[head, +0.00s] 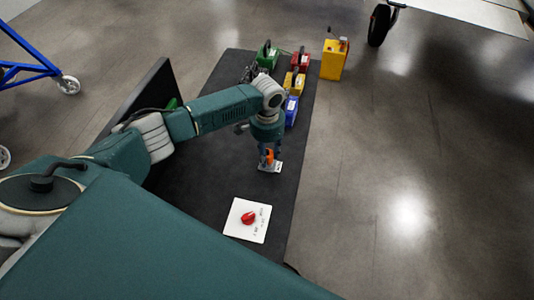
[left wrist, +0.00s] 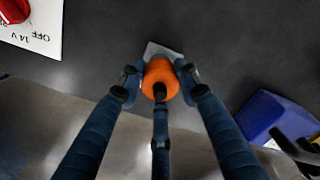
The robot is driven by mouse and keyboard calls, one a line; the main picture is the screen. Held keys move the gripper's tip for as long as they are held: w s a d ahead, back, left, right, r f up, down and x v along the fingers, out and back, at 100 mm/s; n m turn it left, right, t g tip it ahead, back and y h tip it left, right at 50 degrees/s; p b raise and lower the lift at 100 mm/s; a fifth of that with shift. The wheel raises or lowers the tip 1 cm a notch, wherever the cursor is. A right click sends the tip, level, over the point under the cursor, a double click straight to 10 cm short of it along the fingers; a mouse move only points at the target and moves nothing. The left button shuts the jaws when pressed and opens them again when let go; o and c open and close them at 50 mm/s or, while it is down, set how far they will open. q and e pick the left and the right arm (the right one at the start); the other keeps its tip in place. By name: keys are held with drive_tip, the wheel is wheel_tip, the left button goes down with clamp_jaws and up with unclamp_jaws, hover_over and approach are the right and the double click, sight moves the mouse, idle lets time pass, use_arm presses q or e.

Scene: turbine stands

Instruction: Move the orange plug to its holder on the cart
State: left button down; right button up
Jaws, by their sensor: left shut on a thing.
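The orange plug (head: 270,155) is on the dark cart top (head: 200,180), toward its right side. In the left wrist view the round orange plug (left wrist: 160,73) sits between the blue fingers of my left gripper (left wrist: 159,80). The left gripper (head: 268,150) points down and is shut on the plug. A small pale plate (head: 276,167) shows directly under the plug; in the left wrist view its grey edge (left wrist: 157,48) shows behind the plug. I cannot tell whether the plug is seated in the plate or just above it. My right gripper is not in view.
A white panel (head: 238,229) with a red knob (head: 248,218) lies nearer on the cart. Blue (head: 291,112), yellow (head: 295,83), red (head: 301,61) and green (head: 267,55) boxes stand at the far end. A yellow can (head: 334,60) is on the floor beyond.

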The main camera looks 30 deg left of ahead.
use_arm(q)
drive_tip(key=shift+s+d+f, duration=0.1)
drive_tip(key=shift+s+f, duration=0.2)
drive_tip(key=shift+f, duration=0.1)
drive_tip(key=shift+s+f, duration=0.1)
drive_tip(key=c, duration=1.4)
unclamp_jaws()
drive_tip(key=shift+o, duration=1.2)
drive_tip(key=shift+w+f, duration=0.1)
drive_tip(key=shift+w, duration=0.35)
drive_tip(key=shift+o, duration=0.8)
drive_tip(key=shift+s+r, duration=0.15)
drive_tip(key=shift+r, duration=0.05)
